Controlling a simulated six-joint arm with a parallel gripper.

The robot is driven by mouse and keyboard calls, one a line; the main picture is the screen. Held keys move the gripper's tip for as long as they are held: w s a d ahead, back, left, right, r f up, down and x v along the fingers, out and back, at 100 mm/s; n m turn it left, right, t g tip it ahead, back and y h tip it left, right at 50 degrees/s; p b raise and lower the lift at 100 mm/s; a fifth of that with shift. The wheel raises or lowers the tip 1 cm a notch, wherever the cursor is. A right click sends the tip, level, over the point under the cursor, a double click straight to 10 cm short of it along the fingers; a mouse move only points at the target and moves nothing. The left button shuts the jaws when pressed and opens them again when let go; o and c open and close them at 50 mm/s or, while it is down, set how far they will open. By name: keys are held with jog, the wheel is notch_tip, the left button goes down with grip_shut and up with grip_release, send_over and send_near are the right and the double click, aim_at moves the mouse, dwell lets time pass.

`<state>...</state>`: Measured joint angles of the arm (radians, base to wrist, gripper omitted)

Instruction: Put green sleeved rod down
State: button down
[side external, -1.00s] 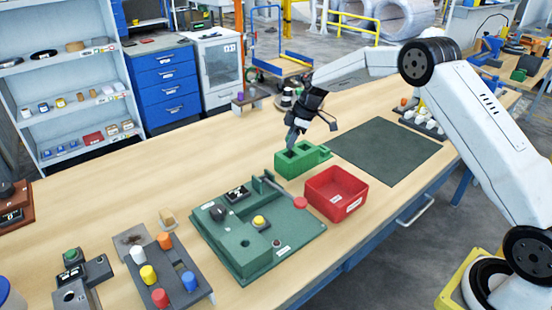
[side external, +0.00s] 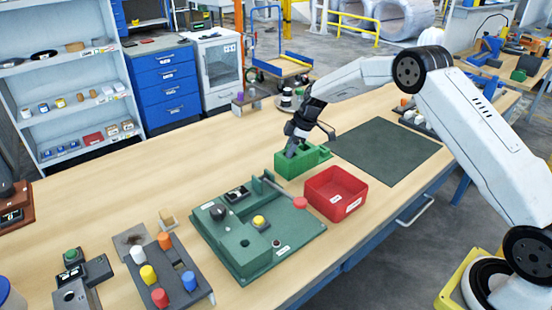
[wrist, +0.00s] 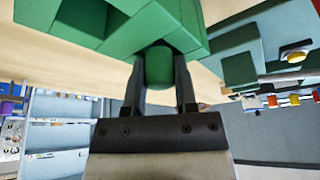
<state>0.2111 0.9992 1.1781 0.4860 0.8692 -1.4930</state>
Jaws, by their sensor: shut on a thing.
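The green sleeved rod (wrist: 159,66) shows in the wrist view as a rounded green end between the two dark fingers. My gripper (wrist: 160,72) is shut on it. Beyond the rod is the green block (wrist: 225,18), which has square openings in its top. In the side view my gripper (side external: 292,151) is pointed down at the left part of the green block (side external: 290,166). The rod cannot be made out there, and how far it is inside the block cannot be told.
A red bin (side external: 336,190) stands just in front of the block. The green fixture board (side external: 240,262) with a lever and buttons lies front left. A dark mat (side external: 386,150) lies to the right.

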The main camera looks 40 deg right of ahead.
jog(key=shift+s+f, duration=0.15)
jog(key=shift+f, duration=0.5)
jog(key=shift+c, duration=2)
grip_release()
jog(key=shift+r, duration=0.55)
jog(key=v, duration=1.2)
jog(key=shift+r, duration=0.25)
jog(key=shift+a, duration=0.1)
